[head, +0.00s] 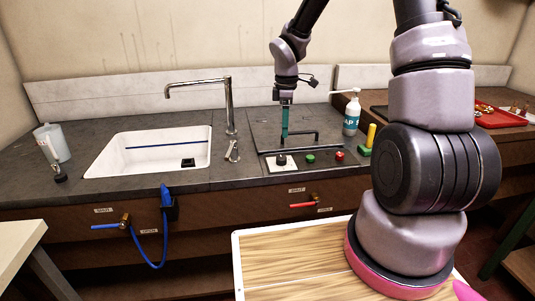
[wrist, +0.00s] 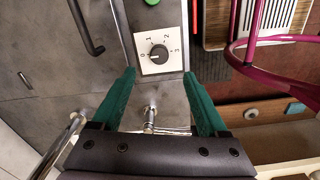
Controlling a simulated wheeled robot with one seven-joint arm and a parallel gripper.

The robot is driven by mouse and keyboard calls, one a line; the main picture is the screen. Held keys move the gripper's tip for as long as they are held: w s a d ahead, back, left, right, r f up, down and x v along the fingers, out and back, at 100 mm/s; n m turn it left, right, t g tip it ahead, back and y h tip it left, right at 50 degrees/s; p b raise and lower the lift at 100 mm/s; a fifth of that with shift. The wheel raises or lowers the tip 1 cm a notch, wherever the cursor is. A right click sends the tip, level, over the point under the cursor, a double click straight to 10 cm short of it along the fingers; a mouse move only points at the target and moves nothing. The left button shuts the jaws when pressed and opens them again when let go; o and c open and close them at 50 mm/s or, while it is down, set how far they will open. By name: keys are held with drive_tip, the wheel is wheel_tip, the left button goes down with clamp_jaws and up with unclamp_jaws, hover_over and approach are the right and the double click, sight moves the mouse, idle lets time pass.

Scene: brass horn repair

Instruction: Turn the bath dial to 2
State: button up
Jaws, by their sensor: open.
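The bath dial (wrist: 159,54) is a small black knob on a white square plate (wrist: 172,66) marked 0 to 3. Its white pointer mark faces the 0 side in the wrist view. In the head view the dial (head: 281,160) sits at the front of the dark panel right of the sink. My gripper (wrist: 159,73) is open and empty. Its two green fingers are apart, with the dial showing between and just beyond their tips. In the head view my gripper (head: 285,137) points down above the panel, behind the dial, and the finger gap is hard to see.
Right of the dial are a green button (head: 310,158) and a red button (head: 340,156). A black bar handle (head: 302,135) lies behind. A tall tap (head: 230,105) and white sink (head: 110,162) stand left, a soap bottle (head: 352,115) right. A red-handled valve (head: 303,205) is below.

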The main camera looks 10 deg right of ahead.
sight(281, 157)
drive_tip(key=f, duration=1.1)
drive_tip(key=shift+w+a+f, duration=0.15)
drive_tip(key=shift+a+f, duration=0.15)
drive_tip(key=shift+a, duration=0.1)
drive_tip(key=shift+c, duration=0.3)
clamp_jaws()
